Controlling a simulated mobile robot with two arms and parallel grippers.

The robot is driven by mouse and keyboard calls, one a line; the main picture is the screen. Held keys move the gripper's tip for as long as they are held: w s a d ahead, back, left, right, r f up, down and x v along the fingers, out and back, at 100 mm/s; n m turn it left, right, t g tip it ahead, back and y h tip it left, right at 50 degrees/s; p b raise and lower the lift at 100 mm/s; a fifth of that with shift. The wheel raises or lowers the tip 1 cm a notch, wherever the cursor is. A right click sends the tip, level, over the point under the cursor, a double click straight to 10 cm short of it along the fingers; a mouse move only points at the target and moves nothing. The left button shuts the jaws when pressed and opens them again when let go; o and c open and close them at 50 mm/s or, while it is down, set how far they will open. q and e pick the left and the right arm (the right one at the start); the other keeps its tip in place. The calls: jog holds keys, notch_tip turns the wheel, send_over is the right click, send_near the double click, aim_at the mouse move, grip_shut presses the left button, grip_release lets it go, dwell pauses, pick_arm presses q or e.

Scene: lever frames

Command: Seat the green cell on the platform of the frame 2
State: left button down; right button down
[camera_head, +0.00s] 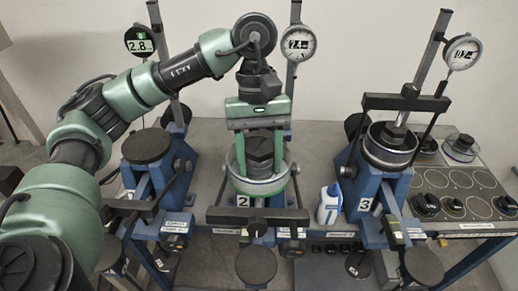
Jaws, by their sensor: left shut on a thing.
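My left gripper (259,152) reaches down from above at frame 2 (243,215), the middle blue frame. The dial gauge of frame 2 (298,44) stands behind the gripper. My right gripper is out of view.
Frame 1's dark round platform (146,146) is bare. A white bottle (329,204) stands between frames 2 and 3. A tray (462,180) with several round cells lies at the right.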

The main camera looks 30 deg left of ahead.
pick_arm(q)
jog(key=shift+f, duration=0.6)
jog(key=shift+w, duration=0.15)
jog(key=shift+w+a+p, duration=0.65)
jog(key=shift+w+a, duration=0.45)
jog(key=shift+w, duration=1.1)
jog(key=shift+w+a+p, duration=0.65)
jog(key=shift+w+a, duration=0.4)
jog(key=shift+w, duration=1.2)
jog(key=shift+w+a+p, duration=0.65)
jog(key=shift+w+a, duration=0.45)
jog(key=shift+w, duration=1.1)
jog(key=shift+f+b, duration=1.3)
jog(key=shift+f, duration=0.45)
jog(key=shift+s+f+b, duration=0.1)
jog(key=shift+f+b, duration=0.25)
jog(key=shift+f, duration=0.05)
